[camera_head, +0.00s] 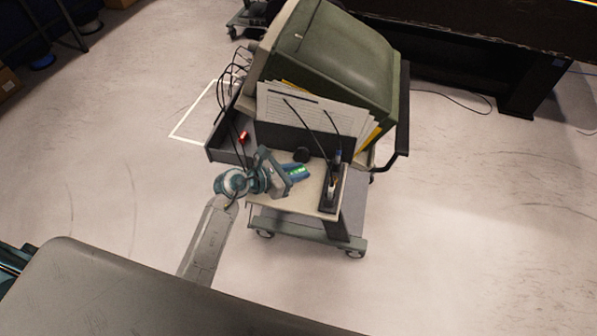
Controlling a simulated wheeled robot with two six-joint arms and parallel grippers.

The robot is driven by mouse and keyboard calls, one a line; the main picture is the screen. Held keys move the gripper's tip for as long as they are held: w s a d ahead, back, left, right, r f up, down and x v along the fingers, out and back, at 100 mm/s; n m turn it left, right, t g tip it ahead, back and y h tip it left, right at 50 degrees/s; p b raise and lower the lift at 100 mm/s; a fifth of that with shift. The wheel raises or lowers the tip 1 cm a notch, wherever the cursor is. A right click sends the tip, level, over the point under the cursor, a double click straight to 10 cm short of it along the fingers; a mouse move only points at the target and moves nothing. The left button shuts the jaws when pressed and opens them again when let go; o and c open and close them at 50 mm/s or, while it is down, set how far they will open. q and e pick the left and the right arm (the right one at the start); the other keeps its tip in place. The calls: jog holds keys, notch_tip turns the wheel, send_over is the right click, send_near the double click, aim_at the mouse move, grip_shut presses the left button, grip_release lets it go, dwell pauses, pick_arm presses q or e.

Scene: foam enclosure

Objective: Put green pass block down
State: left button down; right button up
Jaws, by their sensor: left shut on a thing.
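My left gripper (290,172) reaches in from the lower left over the small cream top of a wheeled cart. It is shut on the green pass block (297,171), which shows a bright green patch between the fingers. The block is over or on the cart's cream top (283,205); I cannot tell whether it touches the surface. My right gripper is out of view.
The cart holds a green box-like machine (335,50), upright papers (310,112), and a dark holder (330,198) with pens at the top's right edge. A grey tray (228,143) with a red item (243,137) lies to the left.

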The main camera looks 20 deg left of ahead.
pick_arm(q)
jog(key=shift+w, duration=0.4)
jog(key=f, duration=0.2)
jog(key=shift+w+f+p, duration=0.35)
jog(key=shift+w+p, duration=0.05)
jog(key=shift+f, duration=0.45)
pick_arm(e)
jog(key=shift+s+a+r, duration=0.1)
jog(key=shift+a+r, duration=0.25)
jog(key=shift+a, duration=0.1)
pick_arm(q)
jog(key=shift+f, duration=0.15)
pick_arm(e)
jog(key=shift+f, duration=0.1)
pick_arm(q)
jog(key=c, duration=1.6)
grip_release()
jog(key=shift+c, duration=0.2)
jog(key=o, duration=0.4)
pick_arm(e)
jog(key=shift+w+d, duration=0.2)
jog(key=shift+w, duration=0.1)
